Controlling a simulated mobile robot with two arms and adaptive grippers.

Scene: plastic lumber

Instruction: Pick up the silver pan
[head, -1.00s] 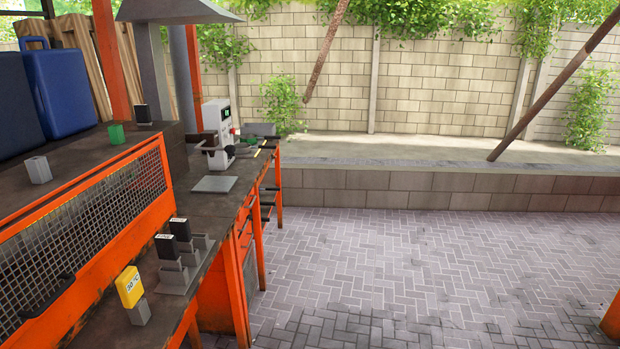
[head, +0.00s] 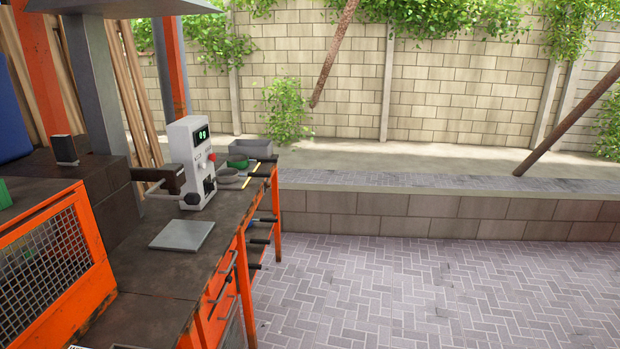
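A small grey, pan-like round thing (head: 231,182) lies on the workbench (head: 160,278) in the head view, just right of the white control box. It looks like the silver pan, but it is small and partly hidden by the box. A green round dish or pan (head: 238,164) is close behind it. Thin yellow handle-like pieces (head: 249,182) lie beside them at the bench's right edge. Neither of my grippers is in view.
A white control box (head: 191,158) with a green display stands on the bench. A flat grey plate (head: 182,236) lies in front of it. A grey open tray (head: 250,150) is at the bench's far end. Paved floor (head: 400,290) right of the bench is clear.

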